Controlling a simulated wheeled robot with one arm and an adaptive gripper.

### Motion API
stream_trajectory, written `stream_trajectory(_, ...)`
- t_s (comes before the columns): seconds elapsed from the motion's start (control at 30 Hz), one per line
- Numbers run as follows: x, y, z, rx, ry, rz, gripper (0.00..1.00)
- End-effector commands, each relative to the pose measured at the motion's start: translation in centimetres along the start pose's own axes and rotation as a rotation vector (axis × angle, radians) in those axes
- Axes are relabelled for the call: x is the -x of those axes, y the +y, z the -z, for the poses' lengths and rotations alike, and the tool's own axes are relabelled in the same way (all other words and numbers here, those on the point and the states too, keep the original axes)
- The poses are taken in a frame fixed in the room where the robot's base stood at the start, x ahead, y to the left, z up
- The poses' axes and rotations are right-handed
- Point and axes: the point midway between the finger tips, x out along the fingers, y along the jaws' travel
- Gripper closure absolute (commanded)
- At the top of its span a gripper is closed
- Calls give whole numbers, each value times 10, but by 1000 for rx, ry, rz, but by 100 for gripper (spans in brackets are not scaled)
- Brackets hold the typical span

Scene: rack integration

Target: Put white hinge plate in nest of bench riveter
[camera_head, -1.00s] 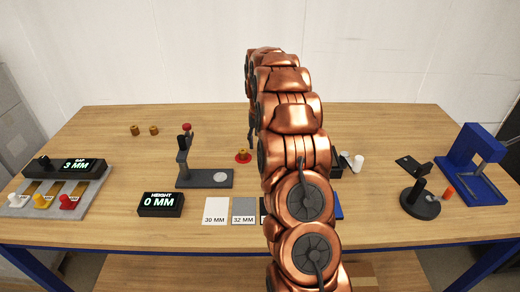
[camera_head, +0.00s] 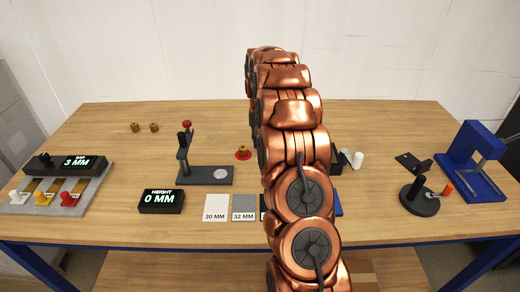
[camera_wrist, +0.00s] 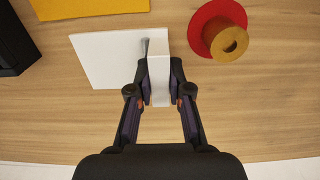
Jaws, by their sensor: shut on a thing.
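In the wrist view my gripper (camera_wrist: 160,92) is shut on a white plate (camera_wrist: 160,68), held edge-up between the two fingers. A flat white square (camera_wrist: 105,60) and a small grey pin lie against its left side; I cannot tell whether they are one part with it. In the head view my copper arm hides the gripper and the plate. A blue C-shaped frame (camera_head: 467,150) stands at the right end of the bench and looks like the bench riveter. Its nest cannot be made out.
A red disc with a brass bushing (camera_head: 243,152) is left of my arm, also in the wrist view (camera_wrist: 222,30). A black round stand (camera_head: 419,200) is before the blue frame. A dark gauge stand (camera_head: 205,175), displays and cards fill the left. The back right is clear.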

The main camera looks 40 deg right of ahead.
Motion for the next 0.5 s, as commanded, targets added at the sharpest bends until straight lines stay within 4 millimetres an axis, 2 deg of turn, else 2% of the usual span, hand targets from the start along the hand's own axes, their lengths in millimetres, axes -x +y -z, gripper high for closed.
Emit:
stream_trajectory(0.27,1,0,0,0,0,0,100)
stream_trajectory(0.5,16,0,1,0,5,1,100)
